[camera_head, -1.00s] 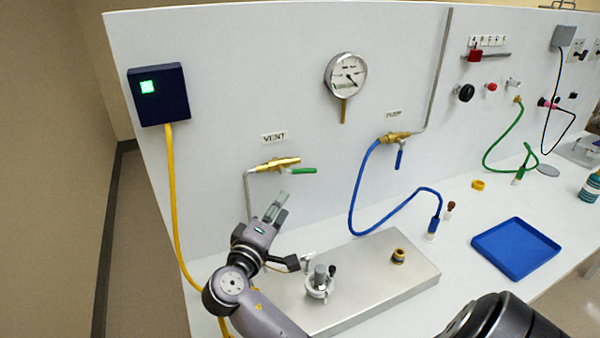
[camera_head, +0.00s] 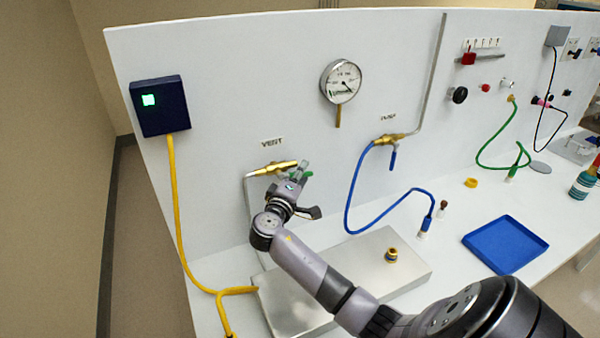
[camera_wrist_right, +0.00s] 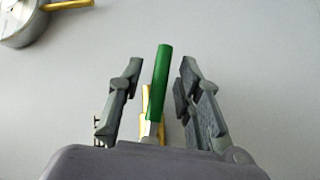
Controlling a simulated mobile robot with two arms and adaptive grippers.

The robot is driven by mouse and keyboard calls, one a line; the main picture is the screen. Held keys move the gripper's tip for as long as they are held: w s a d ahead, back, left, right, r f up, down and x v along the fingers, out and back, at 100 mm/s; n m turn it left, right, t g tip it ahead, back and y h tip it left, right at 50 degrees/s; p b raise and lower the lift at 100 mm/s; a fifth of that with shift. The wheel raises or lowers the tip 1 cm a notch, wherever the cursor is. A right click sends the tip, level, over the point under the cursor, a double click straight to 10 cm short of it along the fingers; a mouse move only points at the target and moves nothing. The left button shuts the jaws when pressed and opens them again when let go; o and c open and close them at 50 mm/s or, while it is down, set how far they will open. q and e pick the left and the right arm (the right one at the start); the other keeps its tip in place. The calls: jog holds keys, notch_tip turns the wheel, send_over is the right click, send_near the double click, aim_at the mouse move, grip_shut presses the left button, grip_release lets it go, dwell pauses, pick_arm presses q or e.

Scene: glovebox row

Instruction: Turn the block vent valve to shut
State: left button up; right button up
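The vent valve (camera_head: 270,168) is a brass body on the white panel under the VENT label, with a green lever handle (camera_head: 308,175) at its right end. In the right wrist view the green handle (camera_wrist_right: 160,82) stands between my two fingers, with clear gaps on both sides. Its brass body (camera_wrist_right: 145,100) shows partly behind it. My right gripper (camera_head: 301,169) is open around the handle, not visibly touching it; it also shows in the right wrist view (camera_wrist_right: 158,90). In the head view the gripper covers part of the handle. My left gripper is out of view.
A brass pump valve (camera_head: 390,138) with a blue handle and blue hose is to the right. A round gauge (camera_head: 341,81) hangs above. Below are a metal plate (camera_head: 405,270) and a blue tray (camera_head: 504,245). A yellow cable (camera_head: 172,210) runs down the left.

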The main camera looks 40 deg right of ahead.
jog(key=shift+c, duration=0.4)
grip_shut()
dwell(0.5)
